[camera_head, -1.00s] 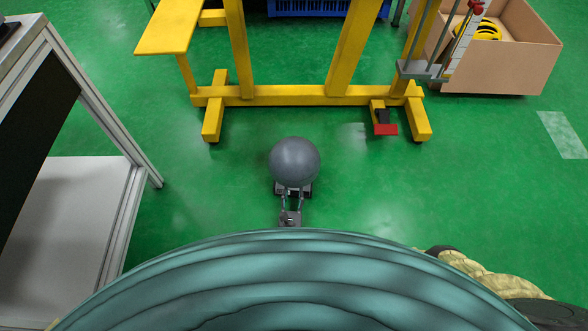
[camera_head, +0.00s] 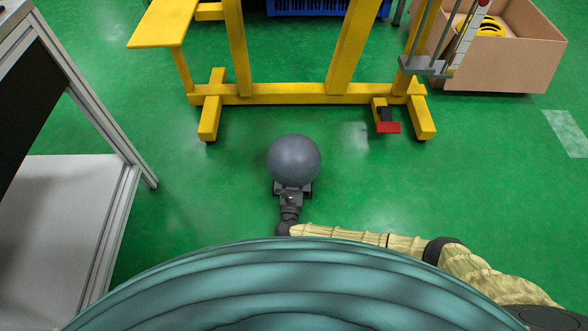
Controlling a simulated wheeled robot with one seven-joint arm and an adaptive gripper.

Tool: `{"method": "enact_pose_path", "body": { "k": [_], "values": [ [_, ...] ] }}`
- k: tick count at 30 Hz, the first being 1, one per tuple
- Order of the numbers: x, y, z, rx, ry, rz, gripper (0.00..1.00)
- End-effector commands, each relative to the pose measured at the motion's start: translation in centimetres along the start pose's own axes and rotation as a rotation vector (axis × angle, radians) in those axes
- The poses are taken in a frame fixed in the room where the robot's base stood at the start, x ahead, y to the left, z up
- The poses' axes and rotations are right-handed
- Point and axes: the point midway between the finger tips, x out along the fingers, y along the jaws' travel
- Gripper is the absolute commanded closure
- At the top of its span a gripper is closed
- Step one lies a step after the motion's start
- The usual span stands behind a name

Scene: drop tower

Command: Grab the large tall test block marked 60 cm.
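The large tall test block marked 60 cm is not visible in this view. My gripper (camera_head: 293,188) is near the picture's middle, at the lower edge of a smooth grey ball (camera_head: 294,158). Its fingers show partly on either side below the ball, and the ball hides their tips. I cannot tell whether they grip the ball or only lie behind it.
A yellow steel frame (camera_head: 310,94) stands ahead, with a red pedal (camera_head: 388,127) at its right foot. A cardboard box (camera_head: 505,77) is at upper right, a blue crate (camera_head: 325,7) at top. A metal-framed bench (camera_head: 128,200) is close on the left. Green floor is clear at right.

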Motion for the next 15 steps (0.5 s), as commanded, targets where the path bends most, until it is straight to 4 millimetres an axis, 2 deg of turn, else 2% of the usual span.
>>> {"method": "enact_pose_path", "body": {
  "k": [5, 11, 15],
  "values": [
    [0.01, 0.00, 0.08, 0.000, 0.000, 0.000, 0.62],
    [-0.01, 0.01, 0.08, 0.000, 0.000, 0.000, 0.99],
    [-0.01, 0.01, 0.07, 0.000, 0.000, 0.000, 1.00]
  ]
}}
